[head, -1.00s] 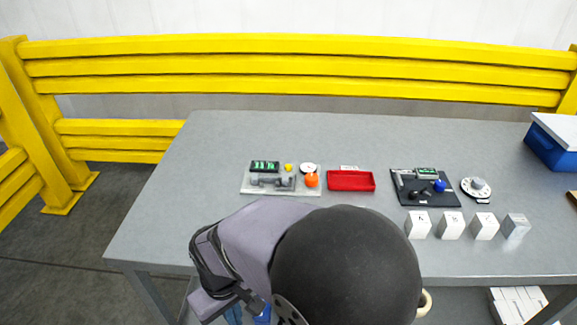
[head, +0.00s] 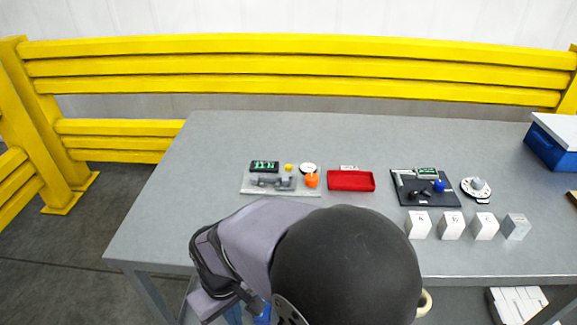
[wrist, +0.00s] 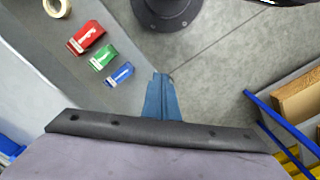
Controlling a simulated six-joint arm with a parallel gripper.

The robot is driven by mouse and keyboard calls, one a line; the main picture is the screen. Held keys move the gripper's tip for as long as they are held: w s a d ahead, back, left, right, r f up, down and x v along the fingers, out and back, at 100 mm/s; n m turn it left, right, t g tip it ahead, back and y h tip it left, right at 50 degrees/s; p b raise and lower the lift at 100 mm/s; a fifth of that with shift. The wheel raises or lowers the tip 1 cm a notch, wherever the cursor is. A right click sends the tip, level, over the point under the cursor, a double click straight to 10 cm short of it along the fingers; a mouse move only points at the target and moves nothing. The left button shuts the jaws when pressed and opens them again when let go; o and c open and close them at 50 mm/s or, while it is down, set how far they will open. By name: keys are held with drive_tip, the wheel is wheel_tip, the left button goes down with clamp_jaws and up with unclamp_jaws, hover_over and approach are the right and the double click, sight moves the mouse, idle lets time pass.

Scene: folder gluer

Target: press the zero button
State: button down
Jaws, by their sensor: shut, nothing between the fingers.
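A light grey plate (head: 290,189) on the table carries a green-digit display (head: 265,167), a small yellow button (head: 288,168), a grey caliper-like piece (head: 272,181) and an orange knob (head: 312,180). A dark plate (head: 428,200) further right carries another green display (head: 427,172) and a blue knob (head: 439,185). No label legibly marks which one is the zero button. My gripper (wrist: 161,78) shows blue fingers in the wrist view, shut and empty, above the floor beside a bench. It touches none of these instruments. In the head view my arm hides most of it.
A red tray (head: 351,187) lies between the plates. A round dial (head: 477,188) and several white blocks (head: 451,226) stand at the right, with a blue bin (head: 556,150) beyond. A yellow rail (head: 300,68) runs behind. The wrist view shows red, green and blue boxes (wrist: 103,58).

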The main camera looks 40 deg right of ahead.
idle(0.3)
drive_tip(key=w+d+r+m+t+y+p, duration=0.1)
drive_tip(key=w+d+r+m+p, duration=0.1)
drive_tip(key=w, duration=0.4)
drive_tip(key=w+d+r+m+t+y+p, duration=0.1)
drive_tip(key=w+d+r+m+y+p, duration=0.1)
drive_tip(key=w+r+m+p, duration=0.3)
drive_tip(key=w+d+r+m+t+y+p, duration=0.1)
drive_tip(key=w+d+r+m+p, duration=0.2)
drive_tip(key=w+m, duration=0.4)
drive_tip(key=shift+w+d+r+t+p, duration=0.25)
drive_tip(key=shift+d+r+t+p, duration=0.15)
drive_tip(key=shift+p, duration=0.4)
drive_tip(key=w+d+r+m+t+h+p, duration=0.1)
drive_tip(key=w+d+r+m+p, duration=0.1)
drive_tip(key=d, duration=0.8)
drive_tip(key=w+d+r+m+t+h+p, duration=0.2)
drive_tip(key=d+r+m+p, duration=0.1)
drive_tip(key=d+m, duration=0.4)
drive_tip(key=w+d+r+m+t+h+p, duration=0.1)
drive_tip(key=w+d+r+m+t+p, duration=0.1)
drive_tip(key=d, duration=1.1)
drive_tip(key=m+p, duration=0.1)
drive_tip(key=m, duration=0.1)
drive_tip(key=shift+w+d+r+m+h+p, duration=0.15)
drive_tip(key=shift+d+r+m+h+p, duration=0.15)
drive_tip(key=shift+d+m, duration=0.1)
drive_tip(key=shift+f, duration=0.1)
